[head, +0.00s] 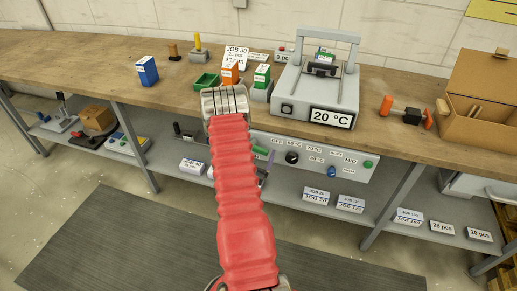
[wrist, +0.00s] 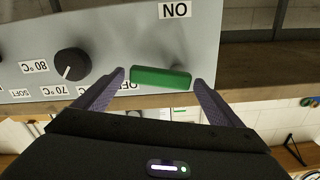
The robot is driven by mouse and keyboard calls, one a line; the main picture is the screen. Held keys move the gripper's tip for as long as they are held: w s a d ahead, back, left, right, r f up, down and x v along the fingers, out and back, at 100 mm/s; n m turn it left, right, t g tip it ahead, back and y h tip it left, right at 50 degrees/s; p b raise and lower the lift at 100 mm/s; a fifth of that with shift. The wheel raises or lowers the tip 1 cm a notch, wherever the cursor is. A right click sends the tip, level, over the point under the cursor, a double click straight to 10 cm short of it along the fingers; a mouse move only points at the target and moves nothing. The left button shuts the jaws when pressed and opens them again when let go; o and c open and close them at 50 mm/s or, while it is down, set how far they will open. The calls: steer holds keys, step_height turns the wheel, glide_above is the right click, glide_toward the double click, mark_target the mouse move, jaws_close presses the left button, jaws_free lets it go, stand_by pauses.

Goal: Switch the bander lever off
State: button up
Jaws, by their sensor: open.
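The lever (wrist: 160,78) is a green bar on the grey control panel (wrist: 110,25). In the wrist view it lies nearly level, between an upside-down ON label (wrist: 175,10) and a partly hidden OFF label (wrist: 131,86). My gripper (wrist: 160,86) is open, with one purple finger near each end of the lever; I cannot tell whether they touch it. In the head view the green lever (head: 260,150) shows just right of my red-sleeved arm, under the bench edge.
A black knob (wrist: 72,64) is beside the lever. The panel also has a blue knob (head: 331,172) and a green button (head: 368,163). Above, the wooden bench (head: 385,140) carries a grey machine (head: 287,84) reading 20 °C. The lower shelf (head: 290,190) holds card stacks.

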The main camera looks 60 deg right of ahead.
steer(key=shift+w+d, duration=0.15)
steer(key=shift+d, duration=0.5)
steer(key=shift+c, duration=0.5)
steer(key=c, duration=1.4)
